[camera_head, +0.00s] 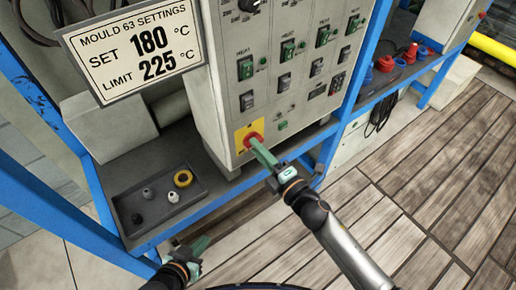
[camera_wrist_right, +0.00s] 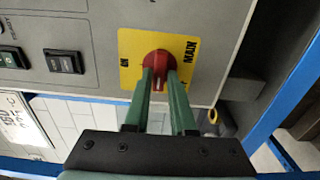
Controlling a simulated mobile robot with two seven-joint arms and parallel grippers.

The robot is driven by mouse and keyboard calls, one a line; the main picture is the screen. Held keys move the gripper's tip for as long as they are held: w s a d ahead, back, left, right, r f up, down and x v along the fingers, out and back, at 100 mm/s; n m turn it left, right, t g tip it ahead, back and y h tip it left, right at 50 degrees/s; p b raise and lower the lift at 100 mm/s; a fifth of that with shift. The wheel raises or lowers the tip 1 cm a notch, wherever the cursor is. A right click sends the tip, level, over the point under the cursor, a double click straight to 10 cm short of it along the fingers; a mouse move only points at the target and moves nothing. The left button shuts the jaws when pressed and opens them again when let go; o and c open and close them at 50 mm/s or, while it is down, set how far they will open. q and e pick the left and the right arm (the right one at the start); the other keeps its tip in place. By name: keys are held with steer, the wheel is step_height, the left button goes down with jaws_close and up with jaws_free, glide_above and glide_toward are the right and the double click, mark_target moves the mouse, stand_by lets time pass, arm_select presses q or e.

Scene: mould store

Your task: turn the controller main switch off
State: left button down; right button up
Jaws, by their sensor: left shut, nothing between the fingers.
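The main switch (camera_head: 251,140) is a red rotary knob on a yellow plate (camera_head: 242,131) at the lower left of the grey controller front. In the right wrist view the red knob (camera_wrist_right: 157,62) stands in the middle of its yellow plate (camera_wrist_right: 128,48), with "MAIN" and what looks like "ON" printed on it. My right gripper (camera_wrist_right: 159,88) has its green fingers on both sides of the knob's handle, seemingly closed on it; they hide part of knob and plate. In the head view my right gripper (camera_head: 262,153) reaches it from below right. My left gripper (camera_head: 201,244) is shut and empty, low near the bench front.
A settings sign (camera_head: 132,46) reads set 180, limit 225. A dark tray (camera_head: 187,212) with small parts lies on the bench at left. Blue frame posts (camera_head: 361,62) flank the controller. Red parts (camera_head: 386,64) lie on the shelf at right. Floor at lower right is clear.

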steer(key=o, duration=0.3)
steer(key=shift+o, duration=0.2)
steer(key=shift+s, duration=0.15)
steer(key=v, duration=1.2)
steer(key=shift+d, duration=0.15)
steer(key=shift+s, duration=0.1)
